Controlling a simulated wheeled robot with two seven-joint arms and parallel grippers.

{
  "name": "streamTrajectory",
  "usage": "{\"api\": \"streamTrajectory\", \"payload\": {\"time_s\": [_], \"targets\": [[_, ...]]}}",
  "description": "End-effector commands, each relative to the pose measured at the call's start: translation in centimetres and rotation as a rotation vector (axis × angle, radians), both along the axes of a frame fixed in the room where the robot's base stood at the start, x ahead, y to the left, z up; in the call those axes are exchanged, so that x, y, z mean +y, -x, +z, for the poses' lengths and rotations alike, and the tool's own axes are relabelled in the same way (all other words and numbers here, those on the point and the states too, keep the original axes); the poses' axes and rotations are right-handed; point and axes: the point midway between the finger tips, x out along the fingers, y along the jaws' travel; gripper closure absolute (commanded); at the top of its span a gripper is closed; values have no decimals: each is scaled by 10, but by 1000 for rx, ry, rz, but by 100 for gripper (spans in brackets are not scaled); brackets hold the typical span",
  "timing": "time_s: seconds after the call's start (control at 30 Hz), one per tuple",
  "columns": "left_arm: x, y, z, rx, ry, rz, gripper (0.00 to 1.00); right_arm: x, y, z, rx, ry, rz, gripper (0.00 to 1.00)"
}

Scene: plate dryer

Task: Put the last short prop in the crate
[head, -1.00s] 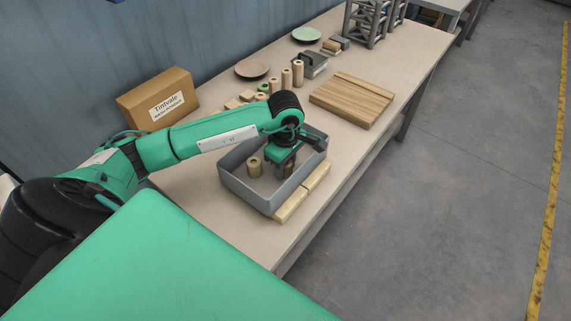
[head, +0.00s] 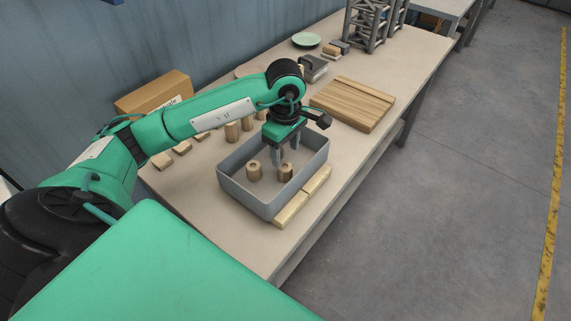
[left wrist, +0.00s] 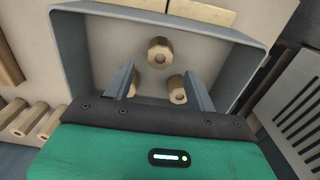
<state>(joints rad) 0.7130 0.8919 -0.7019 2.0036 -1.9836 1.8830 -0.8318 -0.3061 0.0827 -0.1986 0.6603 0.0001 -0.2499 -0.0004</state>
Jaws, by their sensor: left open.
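The grey crate (head: 232,186) stands on the table below my left gripper (head: 286,154). Two short wooden props stand upright on its floor, one on the left (head: 254,171) and one on the right (head: 285,173). The left wrist view shows three props in the crate: a far one (left wrist: 158,53), one by the right finger (left wrist: 177,92) and one by the left finger (left wrist: 132,86). In the head view the third is mostly hidden behind the fingers. My left gripper is open and empty, its fingers over the crate. My right gripper is out of view.
Pale wooden blocks (head: 291,210) lie along the crate's front side. A slatted board (head: 352,103) lies beyond it. Several wooden pieces (head: 232,132) are behind the crate, partly hidden by my arm. A cardboard box (head: 150,92) and a green plate (head: 306,40) are farther back.

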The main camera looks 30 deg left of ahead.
Motion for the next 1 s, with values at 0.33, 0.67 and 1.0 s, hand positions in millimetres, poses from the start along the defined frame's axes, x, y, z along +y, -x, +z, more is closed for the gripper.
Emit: {"api": "streamTrajectory", "payload": {"time_s": [0.33,0.67,1.0], "targets": [[0,0,39,0,0,0,43,4,-21,-1,-20,-4,-4,64],[0,0,43,1,0,0,43,3,-11,-1,-7,-3,-5,64],[0,0,42,1,0,0,43,3,-10,-2,-8,-3,-4,64]]}}
